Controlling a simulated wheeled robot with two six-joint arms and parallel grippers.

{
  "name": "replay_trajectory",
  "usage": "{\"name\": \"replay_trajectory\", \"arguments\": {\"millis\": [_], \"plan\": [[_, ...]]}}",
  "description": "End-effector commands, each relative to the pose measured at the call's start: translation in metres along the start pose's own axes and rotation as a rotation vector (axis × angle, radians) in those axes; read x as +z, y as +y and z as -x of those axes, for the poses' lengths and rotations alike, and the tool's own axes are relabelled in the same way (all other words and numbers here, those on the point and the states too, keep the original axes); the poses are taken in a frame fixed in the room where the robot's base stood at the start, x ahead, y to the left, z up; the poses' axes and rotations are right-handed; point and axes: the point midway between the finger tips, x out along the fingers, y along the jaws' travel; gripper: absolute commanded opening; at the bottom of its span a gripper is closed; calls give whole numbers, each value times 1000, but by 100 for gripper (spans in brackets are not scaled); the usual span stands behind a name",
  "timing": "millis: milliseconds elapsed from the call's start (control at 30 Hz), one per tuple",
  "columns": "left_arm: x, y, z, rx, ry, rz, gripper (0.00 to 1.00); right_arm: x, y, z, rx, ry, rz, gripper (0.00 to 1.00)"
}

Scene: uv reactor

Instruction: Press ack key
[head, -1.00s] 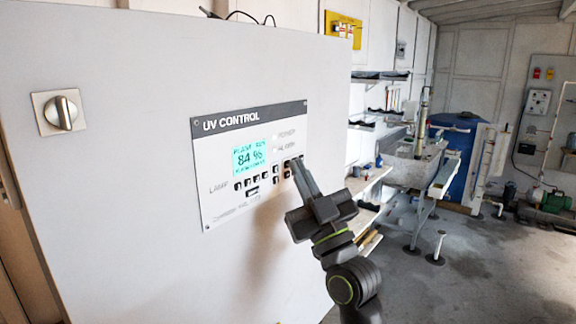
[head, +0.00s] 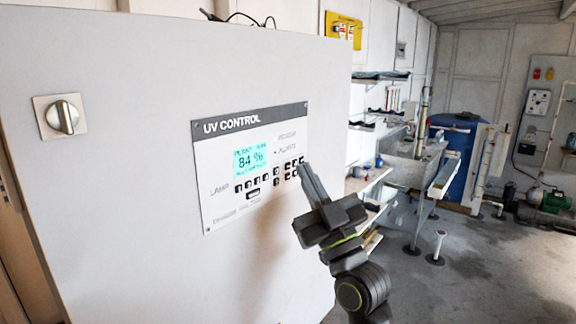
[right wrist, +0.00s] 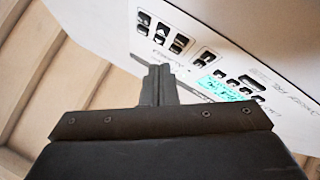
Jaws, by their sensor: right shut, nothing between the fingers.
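The UV CONTROL panel (head: 222,205) is set on the front of a large white cabinet. Its lit screen (head: 250,158) reads 84 %. Small black keys (head: 252,194) lie in rows below and right of the screen; I cannot read which one is the ack key. My right gripper (head: 305,168) is shut and empty, its tips near the right-hand key group and seemingly a little off the panel. The right wrist view also shows the shut fingers (right wrist: 159,72), with the key group (right wrist: 163,37) beyond them. My left gripper is not in view.
A rotary knob (head: 62,116) is on the cabinet (head: 130,70) at the left. Shelves (head: 380,75) and a sink bench (head: 420,165) stand behind at the right, with a blue barrel (head: 455,135). The grey floor (head: 480,270) at the right is mostly open.

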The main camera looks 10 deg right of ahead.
Motion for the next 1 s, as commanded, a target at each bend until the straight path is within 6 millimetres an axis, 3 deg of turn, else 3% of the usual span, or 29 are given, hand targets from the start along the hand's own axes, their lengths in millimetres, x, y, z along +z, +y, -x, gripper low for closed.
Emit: {"name": "replay_trajectory", "arguments": {"millis": [500, 1000], "plan": [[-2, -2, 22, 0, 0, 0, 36, -24, 23, 31, 0, 0, 1, 0], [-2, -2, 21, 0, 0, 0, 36, -24, 23, 32, 0, 0, 0, 0]]}}
